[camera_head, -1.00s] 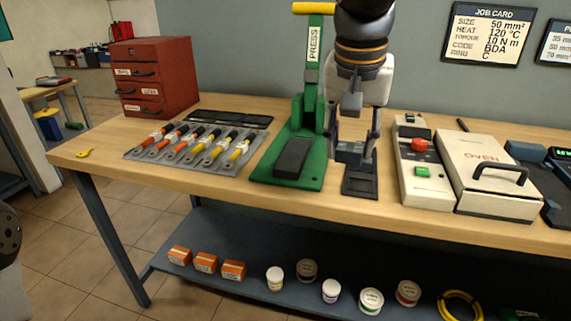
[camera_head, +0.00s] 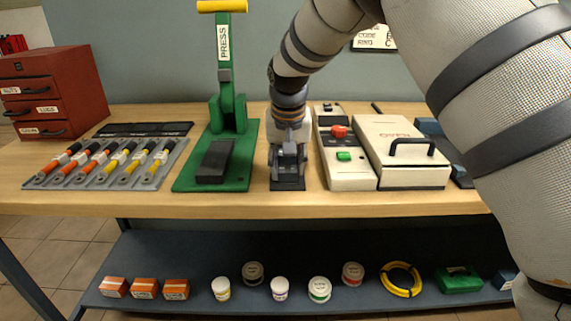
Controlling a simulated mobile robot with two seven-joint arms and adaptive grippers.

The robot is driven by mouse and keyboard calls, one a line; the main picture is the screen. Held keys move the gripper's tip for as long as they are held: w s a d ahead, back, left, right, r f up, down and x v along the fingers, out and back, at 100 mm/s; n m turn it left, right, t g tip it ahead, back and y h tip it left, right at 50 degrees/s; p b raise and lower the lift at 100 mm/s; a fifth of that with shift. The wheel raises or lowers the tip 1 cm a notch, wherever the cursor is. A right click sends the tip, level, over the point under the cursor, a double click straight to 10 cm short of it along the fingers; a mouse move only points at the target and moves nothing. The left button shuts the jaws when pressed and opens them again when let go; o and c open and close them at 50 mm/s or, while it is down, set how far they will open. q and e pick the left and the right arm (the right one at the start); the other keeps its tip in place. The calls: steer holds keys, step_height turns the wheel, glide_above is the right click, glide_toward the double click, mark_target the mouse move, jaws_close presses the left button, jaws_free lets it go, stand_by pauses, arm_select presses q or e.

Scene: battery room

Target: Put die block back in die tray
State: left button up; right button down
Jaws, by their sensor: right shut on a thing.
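My right gripper (camera_head: 287,168) points down over a small dark tray (camera_head: 288,186), which I take for the die tray, on the bench just right of the green press. The gripper is shut on a small grey block, the die block, which is mostly hidden between its fingers. The block is low over the tray; I cannot tell whether it touches it. My left gripper is not in view.
The green press (camera_head: 236,150) stands close on the left, with a dark block (camera_head: 215,160) on its base. A control box (camera_head: 345,172) and the oven (camera_head: 402,160) stand close on the right. A cable rack (camera_head: 75,182) and red drawers (camera_head: 52,90) are farther left.

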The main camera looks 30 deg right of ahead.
steer(key=shift+f, duration=0.1)
steer(key=c, duration=1.1)
jaws_free()
steer(key=shift+o, duration=0.2)
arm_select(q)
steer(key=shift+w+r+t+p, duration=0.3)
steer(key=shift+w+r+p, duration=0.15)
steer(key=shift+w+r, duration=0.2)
arm_select(e)
steer(key=v, duration=1.2)
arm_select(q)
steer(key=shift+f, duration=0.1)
